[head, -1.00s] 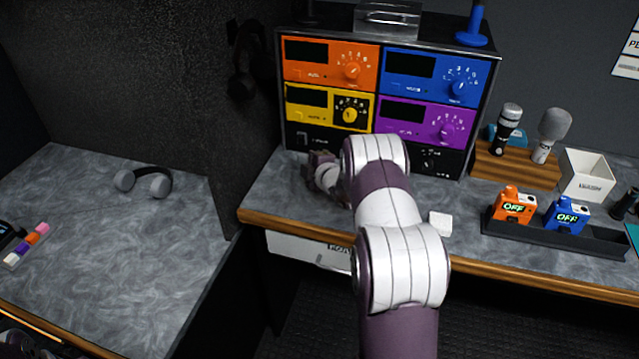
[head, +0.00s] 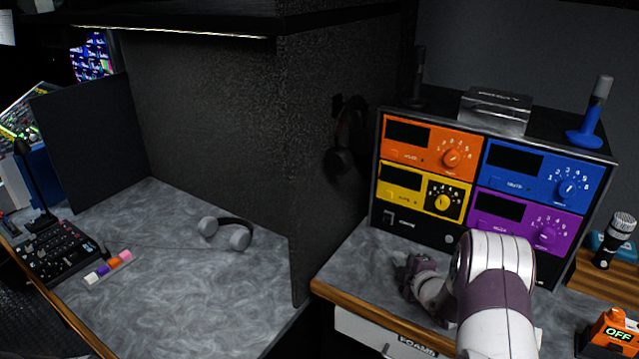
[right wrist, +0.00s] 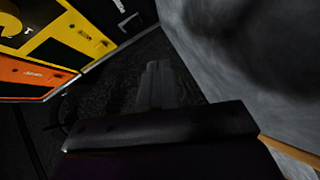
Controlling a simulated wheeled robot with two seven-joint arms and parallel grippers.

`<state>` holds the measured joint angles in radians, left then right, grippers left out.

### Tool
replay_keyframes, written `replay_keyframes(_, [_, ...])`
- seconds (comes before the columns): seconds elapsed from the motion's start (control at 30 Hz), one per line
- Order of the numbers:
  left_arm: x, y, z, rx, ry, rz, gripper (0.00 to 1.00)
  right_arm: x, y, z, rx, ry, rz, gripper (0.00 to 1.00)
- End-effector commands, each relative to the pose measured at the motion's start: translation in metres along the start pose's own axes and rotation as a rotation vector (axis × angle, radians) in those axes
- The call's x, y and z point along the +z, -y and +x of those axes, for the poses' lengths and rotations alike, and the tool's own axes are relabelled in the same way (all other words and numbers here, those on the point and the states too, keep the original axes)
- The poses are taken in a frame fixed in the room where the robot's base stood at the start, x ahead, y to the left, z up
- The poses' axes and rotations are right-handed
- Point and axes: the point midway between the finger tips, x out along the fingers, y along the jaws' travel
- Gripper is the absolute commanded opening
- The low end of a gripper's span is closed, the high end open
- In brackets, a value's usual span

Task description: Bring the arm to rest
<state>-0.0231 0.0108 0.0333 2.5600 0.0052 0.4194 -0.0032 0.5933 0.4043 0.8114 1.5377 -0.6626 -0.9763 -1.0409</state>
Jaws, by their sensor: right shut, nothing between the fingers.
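My right arm (head: 495,290) comes up from the bottom edge of the head view, right of centre, and bends over the grey counter. Its gripper (head: 411,270) is at the counter in front of the rack of coloured radio units, below the yellow unit, and is partly dark and small. In the right wrist view the fingers (right wrist: 158,82) are together with nothing between them. The yellow unit (right wrist: 75,45) and orange unit (right wrist: 25,78) show beside them at left. My left gripper is not in view.
The rack (head: 470,250) stands close behind my right arm. A dark partition (head: 340,230) separates this counter from the left desk, where headphones (head: 228,232) lie. A microphone (head: 615,240) and an orange OFF box (head: 612,332) are at right. The left desk's middle is mostly clear.

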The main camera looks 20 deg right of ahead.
Motion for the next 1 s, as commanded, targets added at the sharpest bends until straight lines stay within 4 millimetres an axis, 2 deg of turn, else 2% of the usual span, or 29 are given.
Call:
replay_keyframes(0.07, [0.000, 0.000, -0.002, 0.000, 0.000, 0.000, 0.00, -0.004, -0.002, 0.000, -0.015, 0.008, 0.017, 0.00])
replay_keyframes(0.13, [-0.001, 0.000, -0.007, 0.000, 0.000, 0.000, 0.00, -0.020, -0.007, -0.003, -0.081, 0.049, 0.099, 0.00])
replay_keyframes(0.17, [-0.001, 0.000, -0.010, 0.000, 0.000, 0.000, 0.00, -0.032, -0.008, -0.007, -0.131, 0.084, 0.161, 0.00])
replay_keyframes(0.23, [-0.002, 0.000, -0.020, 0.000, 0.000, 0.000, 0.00, -0.069, -0.005, -0.032, -0.281, 0.211, 0.366, 0.00])
replay_keyframes(0.27, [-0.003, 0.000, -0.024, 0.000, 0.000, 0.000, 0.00, -0.088, -0.001, -0.051, -0.352, 0.283, 0.469, 0.00])
replay_keyframes(0.3, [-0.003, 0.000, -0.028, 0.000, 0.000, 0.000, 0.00, -0.110, 0.009, -0.080, -0.440, 0.385, 0.597, 0.00])
replay_keyframes(0.37, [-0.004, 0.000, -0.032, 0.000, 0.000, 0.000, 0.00, -0.136, 0.024, -0.125, -0.544, 0.527, 0.752, 0.00])
replay_keyframes(0.4, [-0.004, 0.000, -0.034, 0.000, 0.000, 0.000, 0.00, -0.150, 0.034, -0.154, -0.600, 0.614, 0.834, 0.00])
replay_keyframes(0.5, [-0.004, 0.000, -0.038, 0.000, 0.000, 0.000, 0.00, -0.175, 0.052, -0.216, -0.702, 0.796, 0.979, 0.00])
replay_keyframes(0.6, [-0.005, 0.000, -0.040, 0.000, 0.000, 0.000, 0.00, -0.188, 0.064, -0.255, -0.759, 0.915, 1.053, 0.00])
replay_keyframes(0.7, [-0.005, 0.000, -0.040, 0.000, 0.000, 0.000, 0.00, -0.193, 0.069, -0.272, -0.781, 0.967, 1.081, 0.00])
replay_keyframes(1.0, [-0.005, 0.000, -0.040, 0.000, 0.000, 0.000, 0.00, -0.193, 0.069, -0.272, -0.781, 0.967, 1.081, 0.00])
